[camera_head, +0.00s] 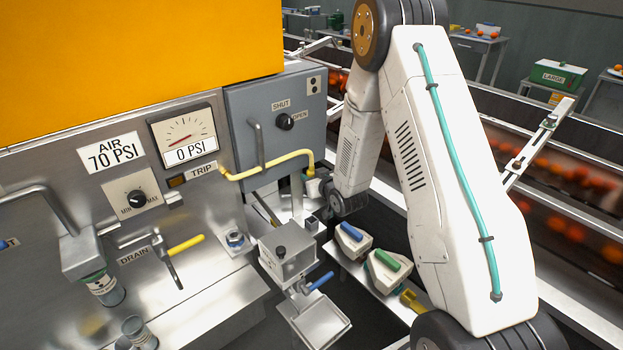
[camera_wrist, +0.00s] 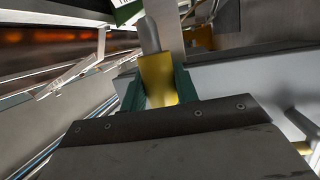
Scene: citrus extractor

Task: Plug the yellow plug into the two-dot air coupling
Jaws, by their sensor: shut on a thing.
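The yellow plug (camera_wrist: 157,78) is held between the two dark green fingers of my gripper (camera_wrist: 158,88) in the wrist view. A grey rounded post (camera_wrist: 150,35) stands just beyond the plug; I cannot tell whether they touch or whether it is the coupling. A plate with two dots (camera_head: 314,85) is on the grey box's upper right corner. The two-dot coupling itself is not clearly visible.
The grey box (camera_head: 262,95) has a SHUT/OPEN knob (camera_head: 285,121) and handle. Below are a steel valve block (camera_head: 287,250), a blue lever (camera_head: 320,281), and a tray with blue-topped (camera_head: 353,238) and green-topped (camera_head: 388,262) pieces. The conveyor with oranges runs at right.

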